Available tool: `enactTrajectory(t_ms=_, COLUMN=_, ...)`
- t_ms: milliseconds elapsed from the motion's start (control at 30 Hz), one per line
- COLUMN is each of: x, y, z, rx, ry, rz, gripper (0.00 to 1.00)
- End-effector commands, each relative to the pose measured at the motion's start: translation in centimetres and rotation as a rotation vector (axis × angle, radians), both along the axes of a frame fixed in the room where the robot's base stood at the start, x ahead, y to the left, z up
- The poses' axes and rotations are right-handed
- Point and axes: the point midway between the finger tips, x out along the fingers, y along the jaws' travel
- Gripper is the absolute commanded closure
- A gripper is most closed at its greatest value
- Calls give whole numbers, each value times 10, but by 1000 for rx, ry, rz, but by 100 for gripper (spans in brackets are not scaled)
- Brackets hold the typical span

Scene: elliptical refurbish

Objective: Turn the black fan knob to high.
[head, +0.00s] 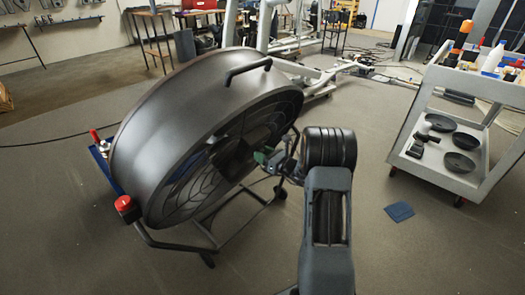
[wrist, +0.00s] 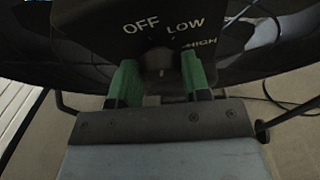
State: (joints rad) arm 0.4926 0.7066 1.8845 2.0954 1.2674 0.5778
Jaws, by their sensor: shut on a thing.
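The large black drum fan (head: 165,120) stands tilted on its frame in the head view. In the wrist view its dark control box (wrist: 165,12) carries the white labels OFF, LOW and HIGH, running from upper left to right. The black fan knob (wrist: 159,62) sits below these labels. My gripper (wrist: 157,80) has a green finger on each side of the knob and is shut on it. I cannot tell which label the knob points to. In the head view my gripper (head: 264,157) is at the fan's right side, and the knob is hidden.
A grey cart (head: 440,175) with black discs stands at the right. A blue cloth or pad (head: 399,211) lies on the floor between. A red-capped item (head: 124,204) is by the fan's lower left. Tubular fan legs run near my arm. A cable shows at the wrist view's right.

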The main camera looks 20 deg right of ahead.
Motion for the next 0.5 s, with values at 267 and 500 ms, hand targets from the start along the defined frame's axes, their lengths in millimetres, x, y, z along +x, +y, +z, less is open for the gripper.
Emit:
enactTrajectory(t_ms=267, x=1, y=-2, z=2, rx=219, ry=102, rz=112, gripper=80)
enactTrajectory(t_ms=500, x=2, y=-4, z=0, rx=406, ry=189, rz=209, gripper=80)
